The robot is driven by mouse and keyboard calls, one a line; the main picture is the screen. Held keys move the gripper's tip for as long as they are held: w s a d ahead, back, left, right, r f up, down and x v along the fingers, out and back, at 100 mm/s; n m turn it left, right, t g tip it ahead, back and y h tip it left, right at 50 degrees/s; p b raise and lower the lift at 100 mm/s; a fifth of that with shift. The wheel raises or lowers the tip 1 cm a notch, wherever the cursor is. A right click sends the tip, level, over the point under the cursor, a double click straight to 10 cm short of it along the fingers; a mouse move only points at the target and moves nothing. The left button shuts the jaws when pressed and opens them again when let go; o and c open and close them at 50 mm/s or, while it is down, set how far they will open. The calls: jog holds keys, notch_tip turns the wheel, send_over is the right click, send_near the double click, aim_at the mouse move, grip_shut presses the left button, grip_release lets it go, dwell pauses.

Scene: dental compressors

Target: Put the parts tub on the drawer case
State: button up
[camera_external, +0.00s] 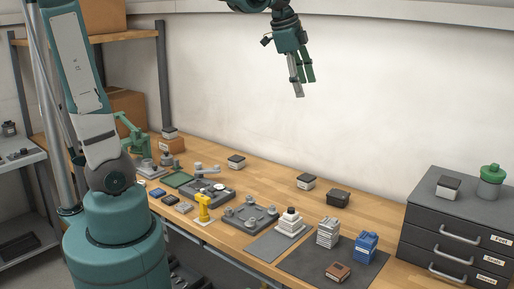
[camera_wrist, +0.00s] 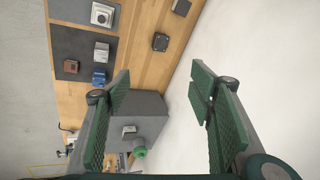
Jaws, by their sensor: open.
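A small black tub (camera_external: 338,198), which looks like the parts tub, sits on the wooden bench near the wall. It also shows in the wrist view (camera_wrist: 160,42). The dark grey drawer case (camera_external: 425,215) stands at the bench's right end, with labelled drawers. Its top shows in the wrist view (camera_wrist: 145,105), partly hidden by my left finger. On it stand a small light-labelled box (camera_external: 448,186) and a green-lidded jar (camera_external: 490,182). My gripper (camera_external: 301,88) is open and empty, high above the bench. Its fingers also show in the wrist view (camera_wrist: 162,82).
Similar labelled boxes (camera_external: 306,181) (camera_external: 236,161) stand along the back of the bench. A yellow tool (camera_external: 203,207) stands further left. The drawer case's front top is clear.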

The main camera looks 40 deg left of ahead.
jog(key=s+a+f+n+t, duration=0.1)
jog(key=s+a+f+n, duration=0.2)
jog(key=s+a+n, duration=0.2)
jog(key=s+a+f+n+t+y, duration=0.1)
jog(key=s+a+f+n, duration=0.3)
jog(key=s+a, duration=0.4)
jog(key=s+a+f+n+t, duration=0.1)
jog(key=s+a+f+n, duration=0.3)
jog(key=s+a, duration=0.3)
jog(key=shift+a+n, duration=0.2)
jog(key=shift+n, duration=0.6)
